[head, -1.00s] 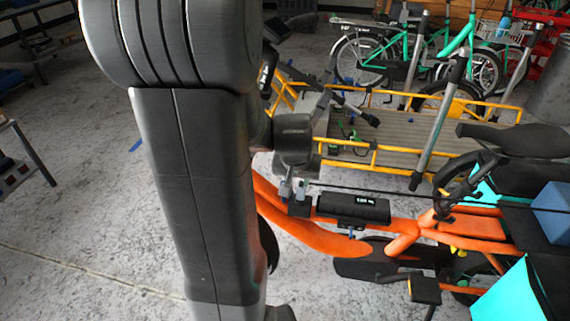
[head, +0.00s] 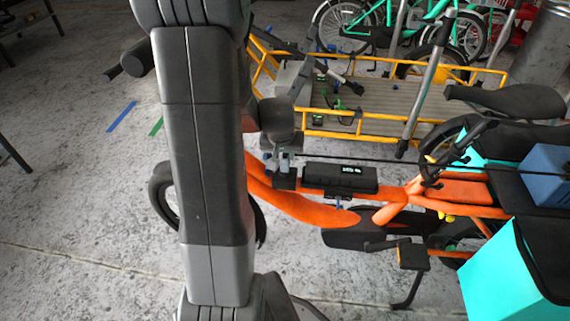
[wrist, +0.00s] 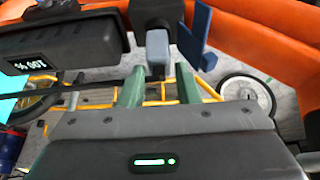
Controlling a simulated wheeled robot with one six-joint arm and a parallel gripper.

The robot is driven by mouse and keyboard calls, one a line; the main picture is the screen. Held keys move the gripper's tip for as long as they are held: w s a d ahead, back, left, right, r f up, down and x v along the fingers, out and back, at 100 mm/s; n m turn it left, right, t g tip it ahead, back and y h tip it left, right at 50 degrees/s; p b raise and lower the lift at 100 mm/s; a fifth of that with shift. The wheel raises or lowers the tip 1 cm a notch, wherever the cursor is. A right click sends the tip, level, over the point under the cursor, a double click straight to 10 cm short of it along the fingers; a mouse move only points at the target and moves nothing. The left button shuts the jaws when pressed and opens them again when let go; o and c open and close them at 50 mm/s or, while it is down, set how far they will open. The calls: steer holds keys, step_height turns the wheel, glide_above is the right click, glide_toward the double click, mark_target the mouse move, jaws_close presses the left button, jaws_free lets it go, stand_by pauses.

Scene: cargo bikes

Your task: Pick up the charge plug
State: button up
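The charge plug looks to be the small grey-blue block (wrist: 157,48) on a black socket (wrist: 156,12), seen in the wrist view. My gripper (wrist: 159,80) is open, with one green finger on each side of the plug's near end and gaps between them. In the head view my gripper (head: 278,162) is just above a black box (head: 285,181) on the orange bike frame (head: 300,211). The plug is too small there to tell apart from the fingers.
A black battery with a lit display (head: 340,179) sits on the frame beside the gripper; it also shows in the wrist view (wrist: 70,42). A blue upright piece (wrist: 198,36) stands close right of the plug. A thin black cable crosses nearby. A yellow-railed cargo bike (head: 390,136) is behind.

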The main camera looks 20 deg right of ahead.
steer(key=b+x, duration=0.1)
steer(key=x, duration=0.3)
steer(key=shift+w+d+f, duration=0.15)
steer(key=shift+f, duration=0.05)
jaws_close()
steer(key=shift+r, duration=0.1)
